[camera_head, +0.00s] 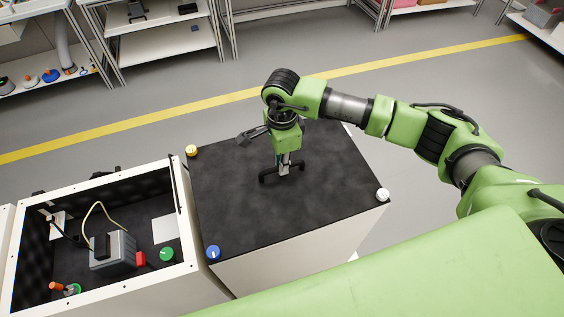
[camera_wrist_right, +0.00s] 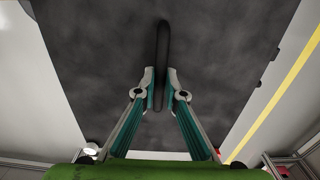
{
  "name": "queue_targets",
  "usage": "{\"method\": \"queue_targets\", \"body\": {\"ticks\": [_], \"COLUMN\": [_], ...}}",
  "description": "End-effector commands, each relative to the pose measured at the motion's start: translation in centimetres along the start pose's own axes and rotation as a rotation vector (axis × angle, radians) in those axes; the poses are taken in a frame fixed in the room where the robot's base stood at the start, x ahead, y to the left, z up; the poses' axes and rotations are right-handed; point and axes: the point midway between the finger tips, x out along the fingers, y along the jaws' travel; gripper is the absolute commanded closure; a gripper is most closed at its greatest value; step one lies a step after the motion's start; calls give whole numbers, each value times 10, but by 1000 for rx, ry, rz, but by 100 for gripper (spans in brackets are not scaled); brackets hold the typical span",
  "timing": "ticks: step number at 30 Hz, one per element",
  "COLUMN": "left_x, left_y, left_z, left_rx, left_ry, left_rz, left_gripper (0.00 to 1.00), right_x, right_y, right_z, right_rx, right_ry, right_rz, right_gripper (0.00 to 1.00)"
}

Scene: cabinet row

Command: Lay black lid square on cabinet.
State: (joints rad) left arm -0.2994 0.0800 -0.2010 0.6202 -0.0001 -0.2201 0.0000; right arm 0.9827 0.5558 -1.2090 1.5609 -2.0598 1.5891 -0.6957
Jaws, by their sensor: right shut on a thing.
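The black lid (camera_head: 245,215) is a dark, mottled plate over the top of the right cabinet (camera_head: 310,245). Its edges look roughly in line with the cabinet walls. I cannot tell whether it rests fully or sits slightly above the rim. My right gripper (camera_head: 284,168) points down at the lid's middle and is shut on its black bar handle (camera_head: 267,178). In the right wrist view the fingers (camera_wrist_right: 160,78) close around the handle (camera_wrist_right: 162,45), with the lid (camera_wrist_right: 110,60) filling the background. My left gripper is not in view.
Yellow (camera_head: 191,150), blue (camera_head: 213,252) and white (camera_head: 382,194) knobs mark three lid corners. An open cabinet (camera_head: 190,235) stands close on the left, with a grey device (camera_head: 113,252) and cables inside. Shelves (camera_head: 165,40) stand behind; the floor between is clear.

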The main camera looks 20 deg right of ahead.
Motion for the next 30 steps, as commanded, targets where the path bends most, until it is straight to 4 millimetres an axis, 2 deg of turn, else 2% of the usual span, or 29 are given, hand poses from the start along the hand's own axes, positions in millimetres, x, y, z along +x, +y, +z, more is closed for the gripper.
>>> {"method": "queue_targets", "body": {"ticks": [16,17,18,19,30], "left_x": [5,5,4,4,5], "left_y": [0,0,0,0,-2], "left_z": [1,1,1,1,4], "left_rx": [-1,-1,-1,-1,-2], "left_ry": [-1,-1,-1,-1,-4], "left_rz": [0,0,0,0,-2], "left_gripper": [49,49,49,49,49], "right_x": [3,2,2,2,3], "right_y": [-1,-1,-1,-1,0], "right_z": [0,0,0,0,0], "right_rx": [0,0,0,0,0], "right_ry": [-2,-2,-2,-2,1], "right_rz": [-3,-3,-3,-3,1], "right_gripper": [100,85,74,70,70]}}
